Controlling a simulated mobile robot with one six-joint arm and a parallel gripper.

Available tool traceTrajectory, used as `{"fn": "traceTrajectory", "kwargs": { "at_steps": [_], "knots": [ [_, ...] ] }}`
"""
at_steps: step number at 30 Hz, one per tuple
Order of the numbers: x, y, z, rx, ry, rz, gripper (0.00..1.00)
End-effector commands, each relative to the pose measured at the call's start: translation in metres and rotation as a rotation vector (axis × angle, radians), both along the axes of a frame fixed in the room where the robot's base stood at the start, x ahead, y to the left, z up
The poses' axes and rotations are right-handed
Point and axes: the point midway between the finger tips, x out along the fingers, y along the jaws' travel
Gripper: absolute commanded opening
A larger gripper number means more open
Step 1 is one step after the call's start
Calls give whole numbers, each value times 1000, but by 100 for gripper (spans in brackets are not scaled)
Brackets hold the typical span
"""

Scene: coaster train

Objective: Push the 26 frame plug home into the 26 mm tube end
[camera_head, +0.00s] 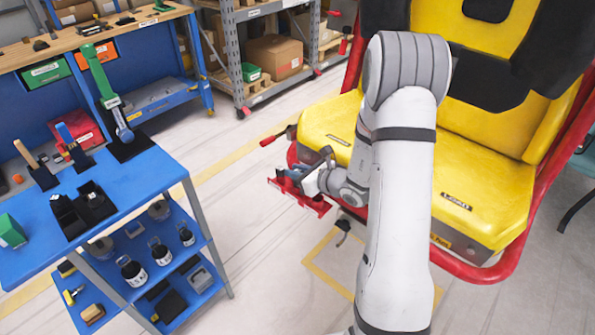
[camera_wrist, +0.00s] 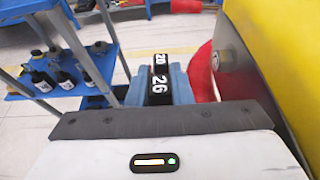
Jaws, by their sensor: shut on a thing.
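My gripper (camera_wrist: 158,80) reaches down beside the yellow car seat, and its blue fingers are shut on a black plug. The plug marked 26 (camera_wrist: 160,88) shows between the fingers in the wrist view, with a black piece marked 20 (camera_wrist: 160,62) just beyond it. In the head view my gripper (camera_head: 289,177) is at the left end of the car, over a red frame part (camera_head: 300,199). A red tube (camera_wrist: 203,75) runs close to the right of the fingers. The 26 mm tube end cannot be made out, and I cannot tell if the plug touches it.
The yellow seat (camera_head: 345,122) with its red tube frame stands right of my gripper. A blue cart (camera_head: 135,185) with tools and bottles stands to the left. Shelving (camera_head: 240,75) with boxes is behind. Open floor lies between the cart and the car.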

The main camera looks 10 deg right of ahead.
Motion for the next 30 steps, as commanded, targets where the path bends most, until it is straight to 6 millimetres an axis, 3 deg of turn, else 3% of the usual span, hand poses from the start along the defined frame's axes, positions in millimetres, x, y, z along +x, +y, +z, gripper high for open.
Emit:
{"fn": "traceTrajectory", "kwargs": {
  "at_steps": [15,16,25,30],
  "knots": [
    [2,-1,-1,-1,-6,-3,0],
    [2,-1,-1,-1,-6,-3,20],
    [1,-1,-2,-1,-2,-3,45],
    [1,-1,-2,-1,-2,-3,46]
  ]
}}
